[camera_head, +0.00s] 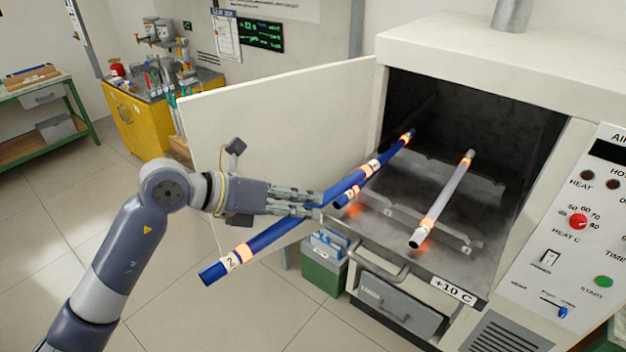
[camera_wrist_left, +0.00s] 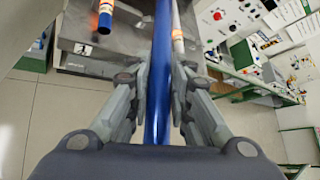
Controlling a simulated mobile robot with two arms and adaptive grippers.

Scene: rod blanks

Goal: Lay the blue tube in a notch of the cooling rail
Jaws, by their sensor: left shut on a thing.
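My left gripper (camera_head: 318,203) is shut on a long blue tube (camera_head: 273,237) near its middle. The tube slants from the lower left up toward the open oven, with pale labels and orange glowing bands. In the left wrist view the held tube (camera_wrist_left: 158,90) runs straight between the fingers (camera_wrist_left: 160,85). A second blue tube (camera_head: 396,149) lies in the oven, partly behind the held one. A grey tube (camera_head: 445,198) with glowing bands rests on the oven's notched supports (camera_head: 455,238). I cannot pick out the cooling rail with certainty. My right gripper is not in view.
The oven door (camera_head: 285,125) stands open to the left, behind my gripper. A green bin (camera_head: 322,272) stands below the oven's front edge. A yellow cabinet (camera_head: 140,125) and a green bench (camera_head: 40,140) stand at the far left. The floor between is clear.

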